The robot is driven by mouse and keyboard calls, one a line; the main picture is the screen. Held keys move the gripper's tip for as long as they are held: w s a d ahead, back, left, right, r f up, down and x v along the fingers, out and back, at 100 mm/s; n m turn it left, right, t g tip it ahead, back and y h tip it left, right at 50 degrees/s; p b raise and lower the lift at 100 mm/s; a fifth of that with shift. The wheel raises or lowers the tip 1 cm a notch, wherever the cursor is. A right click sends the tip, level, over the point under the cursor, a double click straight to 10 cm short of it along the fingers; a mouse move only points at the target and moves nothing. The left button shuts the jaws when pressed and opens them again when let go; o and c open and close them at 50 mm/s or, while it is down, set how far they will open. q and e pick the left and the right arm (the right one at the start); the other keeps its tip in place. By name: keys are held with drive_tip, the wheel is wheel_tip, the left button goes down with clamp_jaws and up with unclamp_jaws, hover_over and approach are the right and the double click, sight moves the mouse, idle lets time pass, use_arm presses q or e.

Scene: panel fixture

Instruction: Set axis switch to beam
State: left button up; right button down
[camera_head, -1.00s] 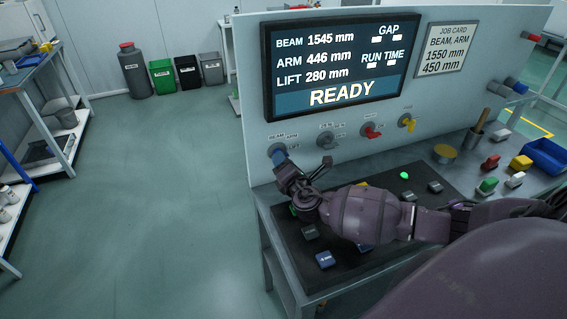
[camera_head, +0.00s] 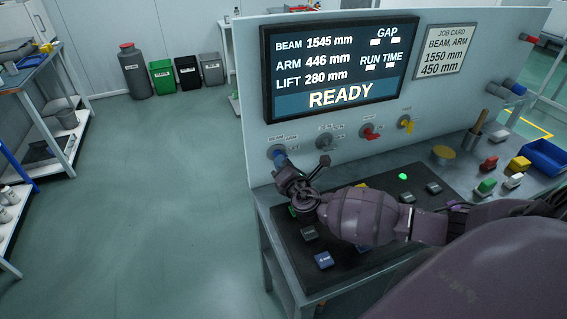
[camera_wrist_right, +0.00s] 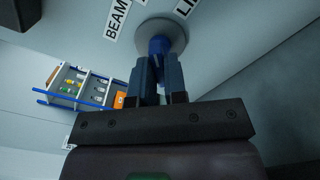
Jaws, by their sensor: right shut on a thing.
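The axis switch is a blue knob (camera_head: 279,156) on a round grey plate at the lower left of the upright panel. Labels around it read BEAM, ARM and LIFT. My right gripper (camera_head: 284,166) is at the knob, its fingers shut on it. The right wrist view shows the blue knob (camera_wrist_right: 159,45) between the tips of the two fingers (camera_wrist_right: 158,65), with the BEAM label at left and part of the LIFT label at right. The fingers hide part of the knob, so I cannot tell its exact setting. My left gripper is not in view.
A display (camera_head: 342,68) above reads BEAM 1545 mm and READY. A job card (camera_head: 444,50) reads 1550 mm and 450 mm. Grey, red and yellow knobs (camera_head: 406,123) sit to the right. Under my arm, a dark mat (camera_head: 345,268) holds several buttons.

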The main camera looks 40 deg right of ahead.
use_arm(q)
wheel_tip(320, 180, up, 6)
drive_tip(key=p, duration=0.5)
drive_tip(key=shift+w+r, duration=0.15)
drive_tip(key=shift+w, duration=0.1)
use_arm(e)
drive_tip(key=n, duration=0.9)
drive_tip(key=shift+f+n, duration=0.15)
drive_tip(key=shift+n, duration=0.25)
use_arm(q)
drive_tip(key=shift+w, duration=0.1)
use_arm(e)
drive_tip(key=shift+s, duration=0.1)
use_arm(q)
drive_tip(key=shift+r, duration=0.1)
use_arm(e)
drive_tip(key=c, duration=1.2)
unclamp_jaws()
drive_tip(key=shift+o, duration=0.2)
drive_tip(key=v, duration=1)
drive_tip(key=shift+s, duration=0.4)
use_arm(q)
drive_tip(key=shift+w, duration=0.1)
